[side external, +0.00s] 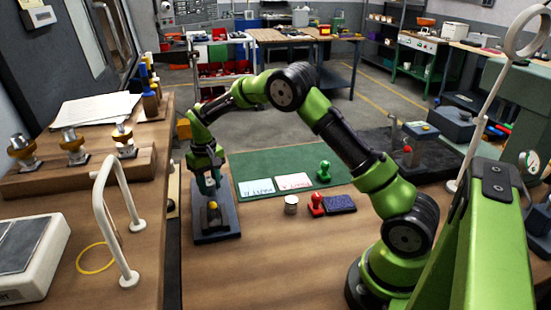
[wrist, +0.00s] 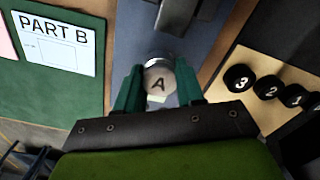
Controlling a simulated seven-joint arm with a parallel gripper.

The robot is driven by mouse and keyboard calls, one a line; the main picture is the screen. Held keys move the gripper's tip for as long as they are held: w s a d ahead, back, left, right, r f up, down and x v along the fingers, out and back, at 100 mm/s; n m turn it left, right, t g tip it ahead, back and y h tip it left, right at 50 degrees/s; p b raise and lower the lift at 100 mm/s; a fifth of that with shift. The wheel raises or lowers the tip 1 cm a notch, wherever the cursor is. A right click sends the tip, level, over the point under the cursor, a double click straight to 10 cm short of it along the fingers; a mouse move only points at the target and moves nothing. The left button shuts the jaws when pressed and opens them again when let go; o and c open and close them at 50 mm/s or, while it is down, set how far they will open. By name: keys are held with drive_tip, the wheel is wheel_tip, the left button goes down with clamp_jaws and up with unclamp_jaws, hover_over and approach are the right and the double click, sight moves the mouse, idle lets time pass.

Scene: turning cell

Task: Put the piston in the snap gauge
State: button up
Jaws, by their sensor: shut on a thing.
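The piston (wrist: 159,82), a round silvery part with an "A" on its top face, sits between my gripper's two teal fingers in the wrist view. My gripper (side external: 210,186) is shut on it, low over the dark blue-grey base that looks like the snap gauge (side external: 215,230). In the wrist view, a dark grey gauge part (wrist: 186,14) lies beyond the piston. I cannot tell whether the piston touches the gauge.
A green mat (side external: 250,163) with two cards lies beside the gauge. A silvery cylinder (side external: 291,204), a red stamp (side external: 316,205), a dark pad (side external: 340,204) and a green stamp (side external: 324,171) stand nearby. A white handle rail (side external: 113,220) rises at left.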

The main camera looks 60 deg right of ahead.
drive_tip(key=shift+f, duration=0.6)
drive_tip(key=shift+f, duration=0.15)
drive_tip(key=o, duration=0.8)
